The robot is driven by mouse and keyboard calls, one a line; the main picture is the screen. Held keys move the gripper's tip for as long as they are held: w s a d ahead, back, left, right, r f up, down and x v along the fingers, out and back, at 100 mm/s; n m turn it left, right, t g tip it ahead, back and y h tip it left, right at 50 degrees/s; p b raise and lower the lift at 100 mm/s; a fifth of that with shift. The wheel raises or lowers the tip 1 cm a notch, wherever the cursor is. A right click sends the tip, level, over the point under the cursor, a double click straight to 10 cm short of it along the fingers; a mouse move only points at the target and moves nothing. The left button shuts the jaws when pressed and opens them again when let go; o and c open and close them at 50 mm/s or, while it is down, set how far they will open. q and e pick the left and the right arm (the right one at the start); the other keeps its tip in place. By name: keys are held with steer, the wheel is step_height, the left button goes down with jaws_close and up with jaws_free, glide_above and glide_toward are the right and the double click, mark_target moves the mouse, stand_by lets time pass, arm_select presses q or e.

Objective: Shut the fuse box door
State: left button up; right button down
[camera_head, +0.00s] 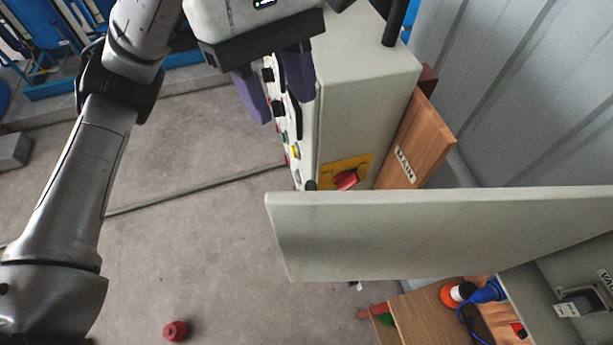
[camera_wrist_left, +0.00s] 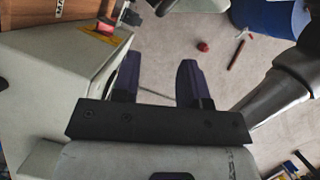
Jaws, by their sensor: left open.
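A flat grey-green door panel (camera_head: 430,232), which looks like the fuse box door, stands open, sticking out from the right across the lower part of the head view. The box it belongs to is not clearly seen. My left gripper (camera_head: 277,105) is at the top of the head view, beyond the door and apart from it. Its two purple fingers are spread and empty, beside the button face of a grey control box (camera_head: 365,85). In the left wrist view the open fingers (camera_wrist_left: 160,75) point over the floor, with the control box (camera_wrist_left: 55,75) at left. My right gripper is not in view.
A red rotary switch (camera_head: 346,180) on a yellow plate protrudes from the control box. A wooden board (camera_head: 425,140) labelled MAIN stands behind it against the metal wall (camera_head: 530,90). A blue plug (camera_head: 487,291) lies at lower right. The floor left of the door is largely clear.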

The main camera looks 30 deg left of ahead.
arm_select(q)
steer(key=p+x, duration=0.3)
steer(key=x, duration=1)
steer(key=shift+d+f, duration=0.1)
steer(key=shift+c, duration=0.4)
jaws_close()
